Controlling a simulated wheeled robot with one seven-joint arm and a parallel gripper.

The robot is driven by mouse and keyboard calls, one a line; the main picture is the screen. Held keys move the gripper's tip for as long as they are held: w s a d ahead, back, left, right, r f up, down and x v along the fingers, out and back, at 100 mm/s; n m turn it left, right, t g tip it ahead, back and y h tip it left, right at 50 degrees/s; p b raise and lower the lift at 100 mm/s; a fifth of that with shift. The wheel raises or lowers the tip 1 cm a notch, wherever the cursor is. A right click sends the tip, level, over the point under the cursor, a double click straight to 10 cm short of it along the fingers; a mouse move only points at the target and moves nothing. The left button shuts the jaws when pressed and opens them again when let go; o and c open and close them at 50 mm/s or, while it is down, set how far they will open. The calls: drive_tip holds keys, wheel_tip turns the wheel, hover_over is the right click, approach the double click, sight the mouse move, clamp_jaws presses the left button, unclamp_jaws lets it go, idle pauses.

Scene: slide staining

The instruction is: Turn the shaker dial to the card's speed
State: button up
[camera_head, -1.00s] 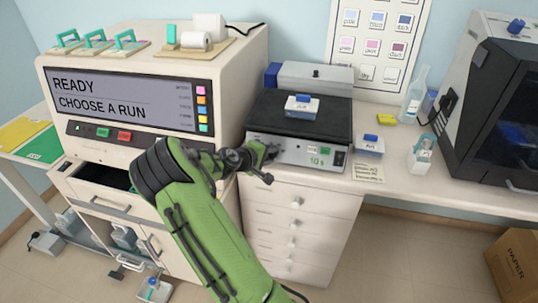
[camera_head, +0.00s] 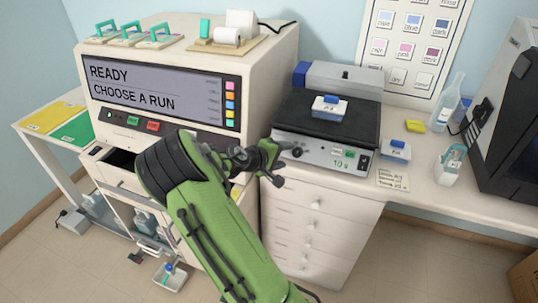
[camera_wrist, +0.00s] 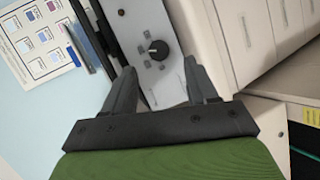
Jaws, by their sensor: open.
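The shaker (camera_head: 322,130) has a dark top platform and a pale front panel. Its black round dial (camera_wrist: 158,50) shows in the wrist view, ahead of and between my fingers. In the head view the dial (camera_head: 297,152) is at the left of the front panel, beside my gripper (camera_head: 277,165). My gripper also shows in the wrist view (camera_wrist: 160,82), with its fingers apart and nothing between them; the dial looks beyond the fingertips. A small green "10 s" reading shows on the panel. The card (camera_head: 393,180) lies on the counter right of the shaker; its print is too small to read.
A stainer (camera_head: 165,95) with a screen reading "READY CHOOSE A RUN" stands left. A bottle (camera_head: 449,105) and a white holder (camera_head: 450,166) stand right. Drawers (camera_head: 312,220) are below.

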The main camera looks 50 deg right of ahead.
drive_tip(key=p+v, duration=0.1)
drive_tip(key=v, duration=0.9)
